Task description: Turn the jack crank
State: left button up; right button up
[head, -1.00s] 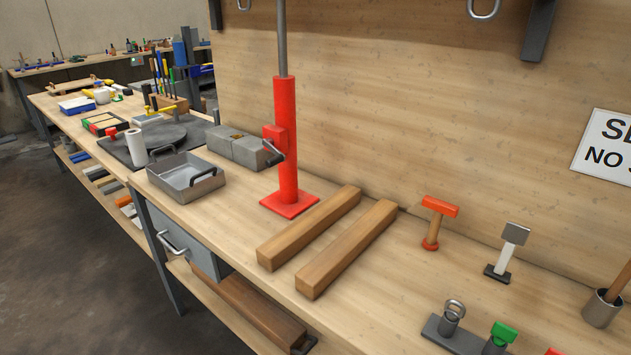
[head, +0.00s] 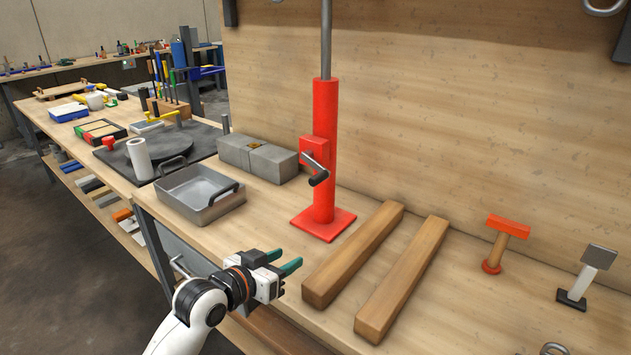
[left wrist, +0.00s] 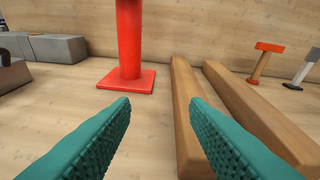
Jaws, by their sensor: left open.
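The red jack (head: 325,150) stands upright on its square base plate near the back panel, with a grey rod rising from its top. Its dark crank (head: 316,170) sticks out from the red housing on the left side of the column. My left gripper (head: 284,262) is in front of the jack and lower, over the front of the bench, apart from it. Its teal fingers are open and empty. The left wrist view shows the jack's lower column and base (left wrist: 128,75) ahead, beyond the fingers (left wrist: 160,130); the crank is out of that view. My right gripper is not in view.
Two wooden beams (head: 355,255) (head: 402,280) lie right of the gripper, close to it. A grey metal tray (head: 205,210) and concrete blocks (head: 257,160) stand left of the jack. A red-topped tool (head: 505,235) stands at right. Bare bench lies between tray and beams.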

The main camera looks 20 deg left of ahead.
aim_at(311, 183)
pick_arm(q)
jog(key=w+a+r+t+h, duration=0.1)
jog(key=w+a+r+t, duration=0.2)
jog(key=r, duration=0.8)
jog(key=x, duration=0.8)
jog(key=d+p+x, duration=0.1)
jog(key=x, duration=0.4)
jog(key=shift+s, duration=0.2)
grip_shut()
